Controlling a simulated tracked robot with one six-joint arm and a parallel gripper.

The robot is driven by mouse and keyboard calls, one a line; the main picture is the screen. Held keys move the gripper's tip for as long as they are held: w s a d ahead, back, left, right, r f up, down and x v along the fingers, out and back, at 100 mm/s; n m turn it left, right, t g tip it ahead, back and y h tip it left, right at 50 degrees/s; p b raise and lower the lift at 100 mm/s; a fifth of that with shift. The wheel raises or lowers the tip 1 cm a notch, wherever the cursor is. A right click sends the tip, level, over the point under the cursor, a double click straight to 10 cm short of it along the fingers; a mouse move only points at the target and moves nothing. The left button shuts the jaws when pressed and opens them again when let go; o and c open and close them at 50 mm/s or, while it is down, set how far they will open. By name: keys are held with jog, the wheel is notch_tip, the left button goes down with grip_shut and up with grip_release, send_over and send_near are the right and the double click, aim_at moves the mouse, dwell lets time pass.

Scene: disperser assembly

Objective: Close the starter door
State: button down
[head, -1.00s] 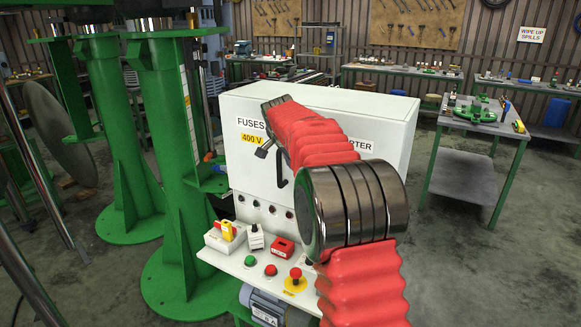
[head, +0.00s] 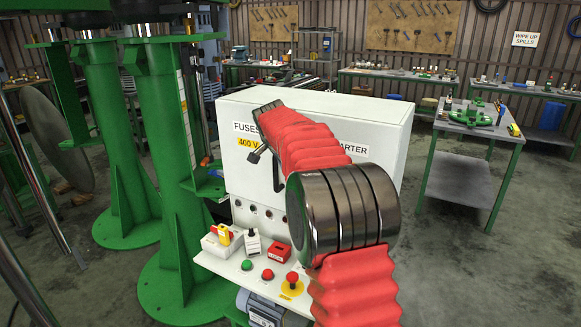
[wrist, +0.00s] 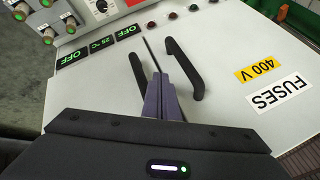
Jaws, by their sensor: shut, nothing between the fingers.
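The white control cabinet (head: 232,170) stands in front of me. Its "STARTER" label (head: 352,149) is partly behind my red-sleeved arm, and so is most of the right side where the starter door sits. I cannot tell how far that door stands open. The "FUSES" label shows on the left (head: 244,127) and upside down at right in the wrist view (wrist: 278,91). My gripper (wrist: 158,88) is shut and empty, over the white front beside a black bar handle (wrist: 183,68). A thin dark bar (wrist: 151,53) shows just beyond the fingertips. Contact is unclear.
A shelf with a green button (head: 247,265), red buttons and a red stop knob (head: 292,280) juts out below the cabinet. Green machine columns (head: 165,150) stand close on the left. A workbench (head: 480,125) stands at right, with open floor before it.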

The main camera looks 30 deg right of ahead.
jog(key=w+a+r, duration=0.1)
jog(key=a+r, duration=0.6)
jog(key=r, duration=0.1)
jog(key=shift+a, duration=0.25)
dwell(0.6)
